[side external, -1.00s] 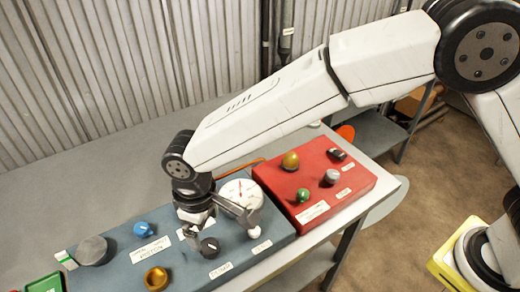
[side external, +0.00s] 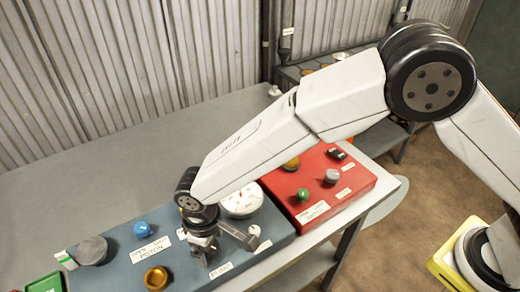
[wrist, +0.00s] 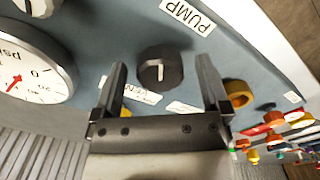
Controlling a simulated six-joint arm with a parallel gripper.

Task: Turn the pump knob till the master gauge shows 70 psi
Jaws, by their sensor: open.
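The pump knob (wrist: 160,68) is round and black with a white pointer line, beside the PUMP label (wrist: 187,17) in the wrist view. My gripper (side external: 215,250) is open over the blue-grey panel, its two fingers on either side of the knob with gaps between. I cannot tell how far down the fingers reach. The master gauge (side external: 240,198) is a white dial with a red needle, behind the gripper. It is partly cut off in the wrist view (wrist: 28,75), and its reading is unclear.
A blue knob (side external: 142,230), a grey knob (side external: 91,250) and a yellow-orange knob (side external: 156,278) stand left on the same panel. A red box (side external: 335,197) with several knobs adjoins at right. The grey bench (side external: 120,185) behind is clear.

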